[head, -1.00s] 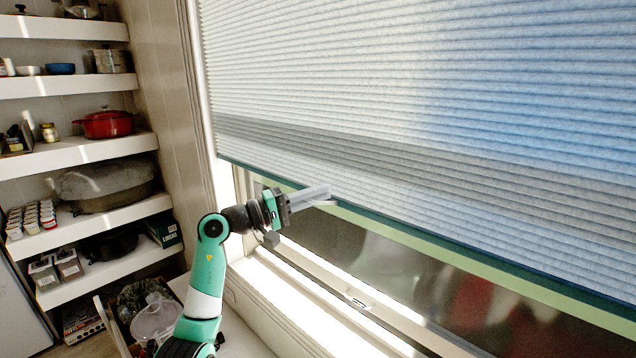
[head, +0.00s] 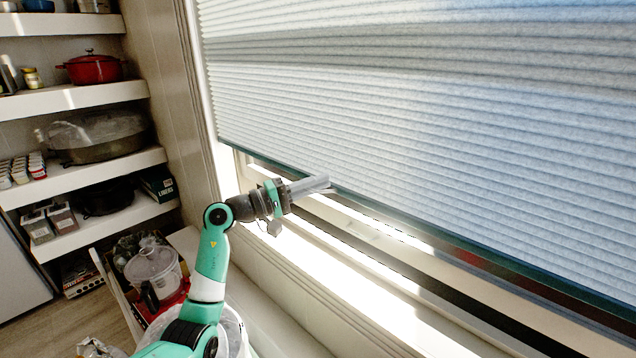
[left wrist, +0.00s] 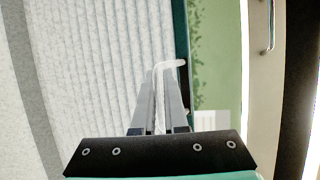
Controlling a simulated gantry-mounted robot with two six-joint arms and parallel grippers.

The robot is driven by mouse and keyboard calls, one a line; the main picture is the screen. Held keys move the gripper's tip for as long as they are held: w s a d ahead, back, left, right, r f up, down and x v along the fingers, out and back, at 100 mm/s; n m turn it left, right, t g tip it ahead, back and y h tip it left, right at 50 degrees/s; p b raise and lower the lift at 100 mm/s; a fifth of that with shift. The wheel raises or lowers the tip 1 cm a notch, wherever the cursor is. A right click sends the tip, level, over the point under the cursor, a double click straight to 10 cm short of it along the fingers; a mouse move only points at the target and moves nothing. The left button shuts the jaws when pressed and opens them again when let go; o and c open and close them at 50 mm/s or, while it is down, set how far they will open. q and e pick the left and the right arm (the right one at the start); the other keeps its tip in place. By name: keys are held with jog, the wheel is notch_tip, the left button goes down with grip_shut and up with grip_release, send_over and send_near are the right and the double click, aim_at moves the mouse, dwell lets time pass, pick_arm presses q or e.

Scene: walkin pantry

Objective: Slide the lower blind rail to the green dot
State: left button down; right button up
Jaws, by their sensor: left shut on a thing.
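The lower blind rail (head: 500,263) is a thin dark green strip along the bottom edge of the pale pleated blind (head: 400,120). It also shows in the left wrist view (left wrist: 181,40) as an upright dark strip. My left gripper (head: 322,184) is at the rail, left of the window's middle. In the left wrist view its two grey fingers (left wrist: 160,100) are shut on a white bent tab (left wrist: 170,64) that reaches to the rail. I cannot make out a green dot in any view. My right gripper is not in view.
The window sill (head: 300,262) runs below the rail, with a narrow open strip of window between them. Pantry shelves (head: 90,180) with a red pot (head: 93,68) and boxes stand at the left. A container with a clear lid (head: 152,265) is low by my left arm.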

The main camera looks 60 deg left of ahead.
pick_arm(q)
jog(key=c, duration=1.2)
grip_release()
jog(key=shift+c, duration=0.2)
jog(key=shift+s, duration=0.1)
jog(key=s+f, duration=0.1)
jog(key=s, duration=1)
jog(key=shift+s+f+p, duration=0.15)
jog(key=shift+f+p, duration=0.2)
jog(key=shift+p, duration=0.1)
